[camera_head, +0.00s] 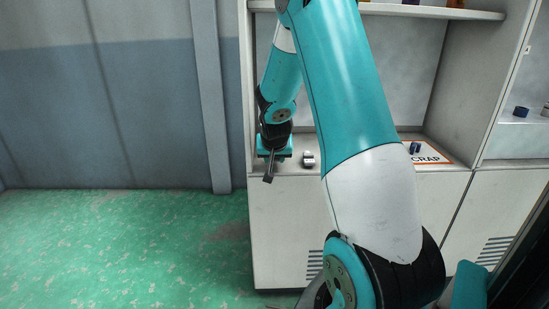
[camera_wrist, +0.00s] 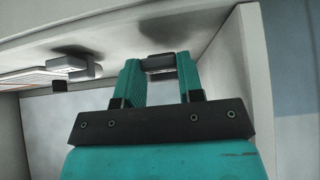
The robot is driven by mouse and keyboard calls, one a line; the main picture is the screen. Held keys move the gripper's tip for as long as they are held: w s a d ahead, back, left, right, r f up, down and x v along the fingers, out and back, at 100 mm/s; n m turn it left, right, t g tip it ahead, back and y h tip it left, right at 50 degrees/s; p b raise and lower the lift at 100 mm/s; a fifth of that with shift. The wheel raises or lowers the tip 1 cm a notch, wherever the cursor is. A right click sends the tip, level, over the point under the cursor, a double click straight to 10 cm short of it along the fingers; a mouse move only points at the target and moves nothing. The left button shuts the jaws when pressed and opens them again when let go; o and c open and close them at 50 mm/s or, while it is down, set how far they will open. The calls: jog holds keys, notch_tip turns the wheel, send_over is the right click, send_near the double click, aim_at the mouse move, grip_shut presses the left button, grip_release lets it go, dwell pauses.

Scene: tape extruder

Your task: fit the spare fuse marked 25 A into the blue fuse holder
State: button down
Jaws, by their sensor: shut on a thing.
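My gripper (camera_wrist: 160,65) has its two teal fingers shut on a small grey-and-dark piece (camera_wrist: 160,63). No marking can be read on it, so I cannot tell whether it is the 25 A fuse. In the head view my gripper (camera_head: 271,165) is at the cabinet's front edge, left of a small silvery piece (camera_head: 308,159). A grey block (camera_wrist: 75,65) stands apart from the fingers at left in the wrist view. A small dark blue piece (camera_head: 414,147) is on the scrap mat. I cannot tell which thing is the blue fuse holder.
The scrap mat (camera_head: 432,157) lies on the cabinet top (camera_head: 300,172), partly behind my arm. A side wall (camera_head: 245,80) closes the bay at left, with a shelf (camera_head: 430,10) above. Another dark blue piece (camera_head: 520,111) sits at far right. The green floor (camera_head: 120,240) is clear.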

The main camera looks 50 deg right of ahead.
jog(key=shift+r+p, duration=1.7)
jog(key=shift+r, duration=0.55)
jog(key=shift+a+f, duration=0.1)
